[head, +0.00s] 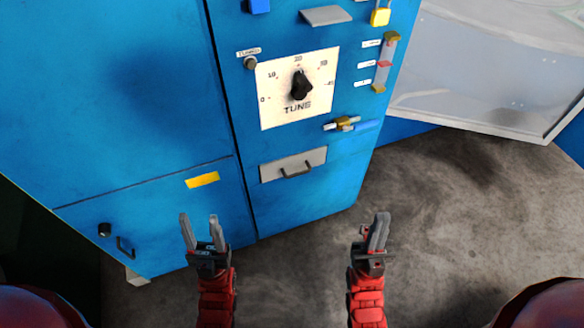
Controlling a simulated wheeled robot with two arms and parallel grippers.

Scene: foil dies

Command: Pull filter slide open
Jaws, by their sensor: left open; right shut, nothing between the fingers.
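The likely filter slide is a grey plate (275,167) with a dark bar handle (296,171), set low on the front of the blue cabinet (340,182). It looks flush with the cabinet face, and I can read no label on it. My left gripper (199,231) is open and empty, below and to the left of the plate, in front of the lower left door. My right gripper (378,231) is shut and empty, below and to the right of the plate, over the floor. Neither gripper touches the handle.
Above the plate are a TUNE dial (301,86) and a brass-coloured latch (344,123). A lower door with a small handle (125,247) and yellow label (202,180) is at left. A translucent panel (480,75) stands out at right. The concrete floor (450,230) is clear.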

